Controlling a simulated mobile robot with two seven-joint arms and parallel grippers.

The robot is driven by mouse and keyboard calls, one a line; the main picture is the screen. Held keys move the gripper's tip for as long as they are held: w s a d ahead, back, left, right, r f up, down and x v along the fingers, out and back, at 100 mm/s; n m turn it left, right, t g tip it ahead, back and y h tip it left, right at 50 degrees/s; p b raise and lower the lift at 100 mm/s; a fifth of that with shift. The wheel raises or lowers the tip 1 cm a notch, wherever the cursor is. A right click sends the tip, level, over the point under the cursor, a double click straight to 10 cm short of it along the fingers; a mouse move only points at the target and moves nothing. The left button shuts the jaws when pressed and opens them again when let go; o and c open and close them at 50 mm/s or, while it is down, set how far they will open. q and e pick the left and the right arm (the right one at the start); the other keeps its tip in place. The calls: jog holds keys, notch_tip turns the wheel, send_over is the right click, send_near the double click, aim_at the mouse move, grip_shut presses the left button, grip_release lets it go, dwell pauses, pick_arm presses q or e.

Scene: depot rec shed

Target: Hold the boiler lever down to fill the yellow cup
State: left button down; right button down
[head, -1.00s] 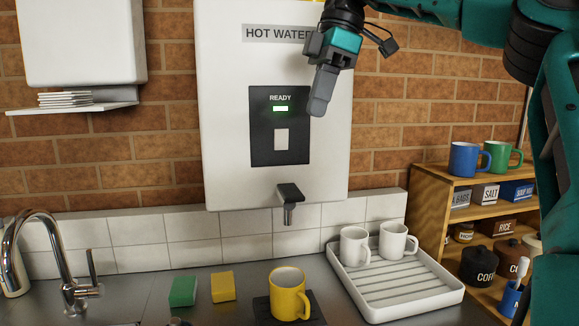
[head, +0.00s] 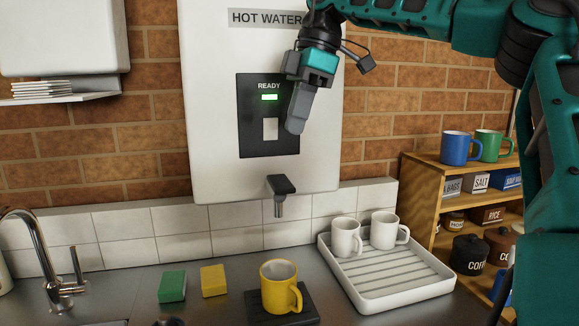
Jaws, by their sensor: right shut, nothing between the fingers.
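The white boiler (head: 210,120) hangs on the brick wall, with a HOT WATER label and a lit green READY light (head: 269,97). Its black panel (head: 252,140) carries a pale lever (head: 270,129). My right gripper (head: 293,128) is shut and empty, fingers pointing down, in front of the panel's right part and just right of the lever. I cannot tell whether it touches the panel. The spout (head: 280,195) sticks out at the boiler's bottom. The yellow cup (head: 279,288) stands upright on a dark mat (head: 308,310) below the spout. No water stream shows.
A white drying tray (head: 430,282) with two white mugs (head: 345,237) stands to the right. Green (head: 172,286) and yellow (head: 213,280) sponges lie left of the cup. A tap (head: 45,250) is far left. A wooden shelf (head: 425,180) with mugs and jars stands right.

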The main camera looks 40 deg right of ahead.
aim_at(284, 185)
jog(key=x, duration=0.7)
jog(key=shift+s+d+f, duration=0.15)
jog(key=shift+d+f, duration=0.2)
jog(key=shift+f, duration=0.55)
